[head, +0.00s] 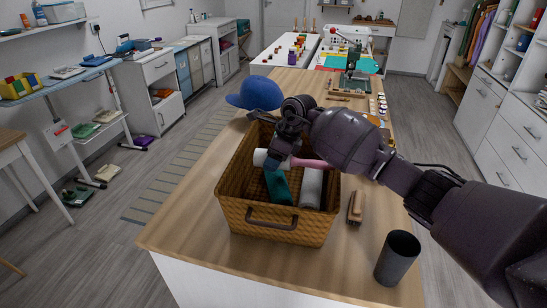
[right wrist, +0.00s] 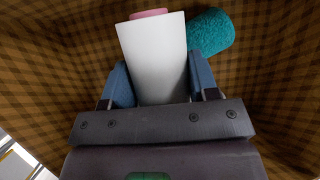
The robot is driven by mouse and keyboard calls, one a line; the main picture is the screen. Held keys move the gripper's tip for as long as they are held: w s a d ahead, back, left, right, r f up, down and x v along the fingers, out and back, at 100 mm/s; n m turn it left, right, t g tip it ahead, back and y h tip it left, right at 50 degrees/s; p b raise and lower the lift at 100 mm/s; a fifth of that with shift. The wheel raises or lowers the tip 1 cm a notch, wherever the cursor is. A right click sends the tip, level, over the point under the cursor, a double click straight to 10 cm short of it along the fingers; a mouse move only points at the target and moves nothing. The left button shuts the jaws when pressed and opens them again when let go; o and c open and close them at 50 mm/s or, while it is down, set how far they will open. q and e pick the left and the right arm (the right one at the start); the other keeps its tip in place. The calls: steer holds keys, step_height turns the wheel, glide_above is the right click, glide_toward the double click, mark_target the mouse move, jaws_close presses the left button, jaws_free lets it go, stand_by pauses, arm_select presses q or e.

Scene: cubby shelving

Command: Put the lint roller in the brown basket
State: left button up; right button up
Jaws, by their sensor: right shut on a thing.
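The brown basket (head: 273,225) is a woven, open-topped basket with a handle on its near side, standing on the wooden worktop. My right gripper (head: 276,158) reaches into its opening from above. It is shut on the lint roller, whose white roll (head: 261,157) and pink handle (head: 312,163) show on either side of the fingers. In the right wrist view the white lint roller (right wrist: 155,60) lies between the blue fingers of the gripper (right wrist: 160,85), with the basket's checkered walls (right wrist: 60,70) around it. Whether the roller touches the basket's contents is unclear. My left gripper is out of view.
Inside the basket are a teal rolled cloth (head: 278,190), also in the wrist view (right wrist: 211,33), and a pale grey-white roll (head: 311,190). A blue cap (head: 256,93) lies behind the basket.

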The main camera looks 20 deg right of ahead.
steer(key=shift+f, duration=0.35)
steer(key=shift+f+b, duration=0.2)
steer(key=shift+b, duration=0.2)
steer(key=o, duration=1)
steer(key=shift+r+p, duration=0.45)
steer(key=shift+r, duration=0.2)
steer(key=v, duration=1.1)
steer(key=shift+s+d+r, duration=0.15)
steer(key=shift+s+r, duration=0.05)
steer(key=shift+r, duration=0.25)
